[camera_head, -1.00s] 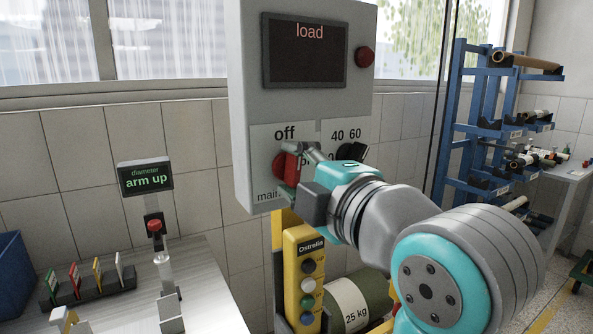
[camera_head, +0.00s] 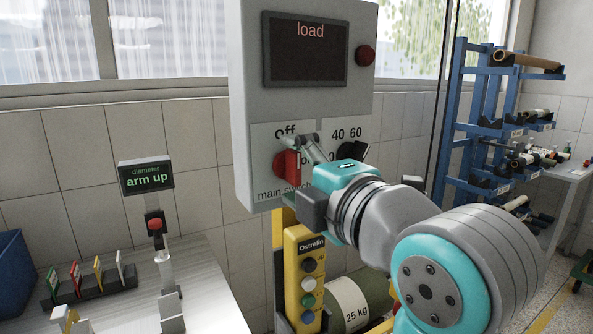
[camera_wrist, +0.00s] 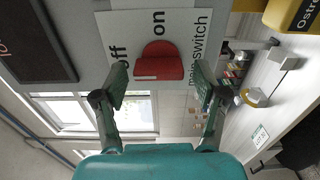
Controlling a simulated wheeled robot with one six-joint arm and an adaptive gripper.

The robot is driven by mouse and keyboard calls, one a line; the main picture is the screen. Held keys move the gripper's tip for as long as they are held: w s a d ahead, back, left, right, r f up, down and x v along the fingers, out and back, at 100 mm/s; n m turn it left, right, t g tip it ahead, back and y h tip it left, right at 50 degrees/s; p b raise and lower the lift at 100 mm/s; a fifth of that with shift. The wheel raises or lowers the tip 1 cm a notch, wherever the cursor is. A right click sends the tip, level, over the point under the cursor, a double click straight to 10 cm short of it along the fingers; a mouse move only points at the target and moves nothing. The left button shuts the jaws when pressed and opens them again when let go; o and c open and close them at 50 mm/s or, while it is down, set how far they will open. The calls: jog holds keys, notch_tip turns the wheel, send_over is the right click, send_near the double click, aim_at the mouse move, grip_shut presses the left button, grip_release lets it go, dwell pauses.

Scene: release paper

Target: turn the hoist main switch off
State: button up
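The main switch is a red knob (camera_head: 288,163) on the lower left of the grey hoist box (camera_head: 245,110), under the word "off". In the wrist view the red knob (camera_wrist: 160,66) has its bar lying along the line from "off" to "main switch". A pale line marks the bar's end toward "off"; "on" is at its side. My gripper (camera_head: 303,143) is in front of the switch plate. In the wrist view my gripper (camera_wrist: 160,82) is open, with one finger on each side of the knob and a visible gap at both. My fingers partly cover the labels in the head view.
A second knob (camera_head: 353,152) marked 40 and 60 is just right of the switch. A dark "load" screen (camera_head: 305,52) and a red button (camera_head: 365,56) are above. A yellow pendant (camera_head: 306,275) hangs below.

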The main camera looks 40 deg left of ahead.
jog(key=shift+d, duration=0.15)
jog(key=v, duration=1.2)
dwell(0.3)
